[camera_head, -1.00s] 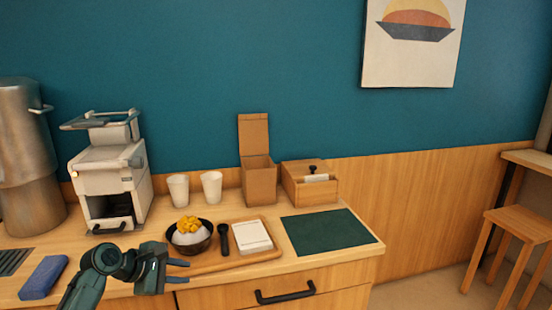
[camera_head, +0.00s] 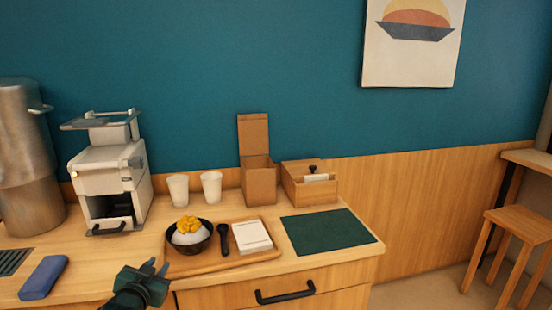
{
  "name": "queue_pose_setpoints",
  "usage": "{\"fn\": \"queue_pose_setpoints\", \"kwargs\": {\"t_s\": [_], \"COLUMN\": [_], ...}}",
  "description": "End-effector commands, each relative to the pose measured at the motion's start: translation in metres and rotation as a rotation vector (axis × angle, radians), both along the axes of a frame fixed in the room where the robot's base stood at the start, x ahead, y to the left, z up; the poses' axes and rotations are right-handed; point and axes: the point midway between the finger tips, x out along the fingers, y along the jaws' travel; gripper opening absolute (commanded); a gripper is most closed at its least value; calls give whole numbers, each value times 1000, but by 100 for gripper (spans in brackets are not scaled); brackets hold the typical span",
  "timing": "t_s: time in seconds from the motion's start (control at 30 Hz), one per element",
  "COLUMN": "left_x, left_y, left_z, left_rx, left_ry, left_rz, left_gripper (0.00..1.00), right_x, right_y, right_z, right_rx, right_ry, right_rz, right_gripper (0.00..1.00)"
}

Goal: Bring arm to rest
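My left gripper (camera_head: 155,267) is low in the head view, in front of the counter's front edge. On the tray stands a black bowl (camera_head: 190,246) with a white mound and yellow topping. A black spoon (camera_head: 223,240) and a white card or pad (camera_head: 252,237) lie beside the bowl. My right gripper is out of view.
A white machine (camera_head: 110,172), two white cups (camera_head: 178,190), an open cardboard box (camera_head: 259,180) and a wooden box (camera_head: 310,190) stand along the wall. A blue cloth (camera_head: 43,278) lies at the left. A green mat (camera_head: 328,232) is bare. A drawer handle (camera_head: 285,293) sticks out in front.

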Motion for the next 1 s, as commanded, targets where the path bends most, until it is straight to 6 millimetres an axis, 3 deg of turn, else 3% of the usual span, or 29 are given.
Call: {"fn": "queue_pose_setpoints", "kwargs": {"t_s": [0.03, 0.17, 0.23, 0.37, 0.5, 0.6, 0.7, 1.0], "left_x": [-22, -85, -127, -207, -276, -306, -323, -327], "left_y": [-15, -52, -74, -109, -135, -146, -151, -153], "left_z": [-25, -80, -106, -138, -151, -152, -152, -152], "left_rx": [-13, -56, -89, -158, -226, -260, -278, -283], "left_ry": [39, 133, 188, 288, 371, 409, 429, 436], "left_rz": [-23, -76, -105, -144, -162, -165, -166, -166], "left_gripper": [24, 24, 24, 24, 24, 24, 24, 24], "right_x": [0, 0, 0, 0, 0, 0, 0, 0], "right_y": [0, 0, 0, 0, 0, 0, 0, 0], "right_z": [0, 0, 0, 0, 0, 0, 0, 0], "right_rx": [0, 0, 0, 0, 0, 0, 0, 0], "right_ry": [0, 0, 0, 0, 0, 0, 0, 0], "right_rz": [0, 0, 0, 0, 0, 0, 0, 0], "right_gripper": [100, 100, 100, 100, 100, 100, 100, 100]}}
